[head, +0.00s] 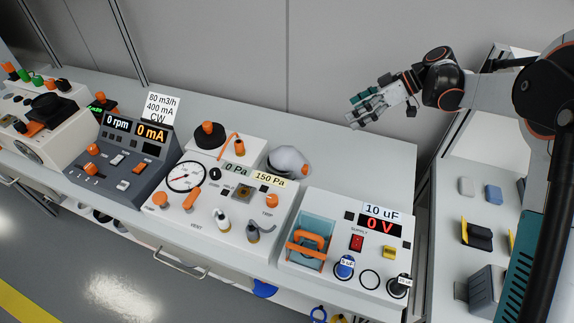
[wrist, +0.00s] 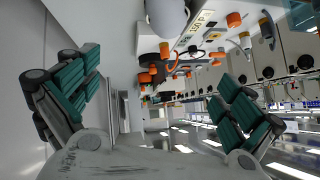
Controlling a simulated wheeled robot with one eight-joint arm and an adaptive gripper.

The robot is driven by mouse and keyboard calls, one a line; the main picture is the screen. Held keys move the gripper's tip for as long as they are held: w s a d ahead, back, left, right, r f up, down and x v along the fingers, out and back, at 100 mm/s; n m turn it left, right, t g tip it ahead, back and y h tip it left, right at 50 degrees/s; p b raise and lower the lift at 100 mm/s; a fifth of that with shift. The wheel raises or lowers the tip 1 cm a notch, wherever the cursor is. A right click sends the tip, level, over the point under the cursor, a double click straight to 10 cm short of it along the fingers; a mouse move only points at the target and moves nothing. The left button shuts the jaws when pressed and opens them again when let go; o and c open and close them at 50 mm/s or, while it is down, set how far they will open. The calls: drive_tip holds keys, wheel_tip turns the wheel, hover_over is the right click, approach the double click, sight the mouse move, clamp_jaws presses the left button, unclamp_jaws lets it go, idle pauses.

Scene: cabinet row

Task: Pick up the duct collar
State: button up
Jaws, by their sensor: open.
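A white rounded piece with a grey band (head: 288,161), which looks like the duct collar, rests on the counter behind the pressure panel, at that panel's right rear corner. A white rounded body at the top edge of the wrist view (wrist: 167,16) seems to be the same piece, cut off by the frame. My gripper (head: 354,110) is open and empty, above the rear of the counter, to the right of the white piece and apart from it. In the wrist view its teal-padded fingers (wrist: 152,100) stand wide apart with nothing between them.
The pressure panel (head: 215,208) with gauge and knobs stands in front of the white piece. A supply box (head: 340,278) with a teal bin is front right. A dark rpm console (head: 120,160) is left. The counter's right rear (head: 370,160) is clear; the wall is behind.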

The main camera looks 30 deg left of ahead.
drive_tip(key=a+f+n+g, duration=0.1)
drive_tip(key=a+f+n, duration=0.1)
drive_tip(key=f, duration=0.2)
drive_tip(key=s+a+f+n+g, duration=0.1)
drive_tip(key=a+f+n+g, duration=0.1)
drive_tip(key=f, duration=0.3)
drive_tip(key=a+f+n+g+y, duration=0.1)
drive_tip(key=a+f+n+g, duration=0.1)
drive_tip(key=a+f+n, duration=0.1)
drive_tip(key=shift+s+a+f+n, duration=0.2)
drive_tip(key=shift+a+f, duration=0.1)
drive_tip(key=shift+f, duration=0.25)
drive_tip(key=shift+s+a+f+n, duration=0.1)
drive_tip(key=shift+a+f+n, duration=0.15)
drive_tip(key=shift+f, duration=0.3)
drive_tip(key=b+x, duration=0.2)
drive_tip(key=x, duration=0.6)
drive_tip(key=b+x, duration=0.3)
drive_tip(key=x, duration=0.2)
drive_tip(key=shift+f, duration=0.25)
drive_tip(key=shift+r, duration=0.1)
drive_tip(key=c, duration=0.8)
